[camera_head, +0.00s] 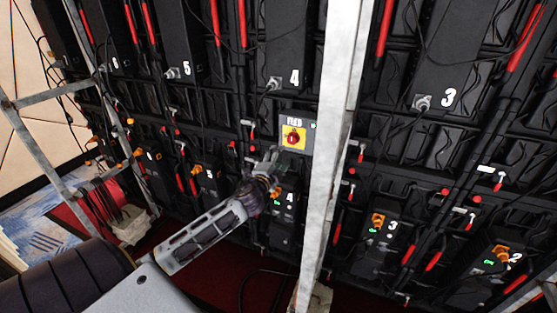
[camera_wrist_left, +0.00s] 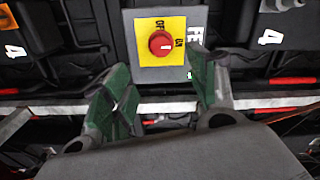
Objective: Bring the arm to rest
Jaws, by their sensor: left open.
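My left arm reaches in from the lower left in the head view. Its gripper (camera_head: 268,160) is just below and left of a grey switch box labelled FEED (camera_head: 310,126). The box has a yellow plate with a red rotary knob (camera_head: 292,137). In the left wrist view the gripper (camera_wrist_left: 160,100) is open, its two green-padded fingers apart with nothing between them. The red knob (camera_wrist_left: 160,43) shows beyond the fingertips, with OFF and ON lettering around it. I see no contact with the knob. My right gripper is not in view.
A pale upright post (camera_head: 335,150) stands close to the right of the switch box. Black video wall panels with numbered boxes, cables and red handles fill the back. A grey frame (camera_head: 75,150) stands at the left. Red floor (camera_head: 215,285) shows below.

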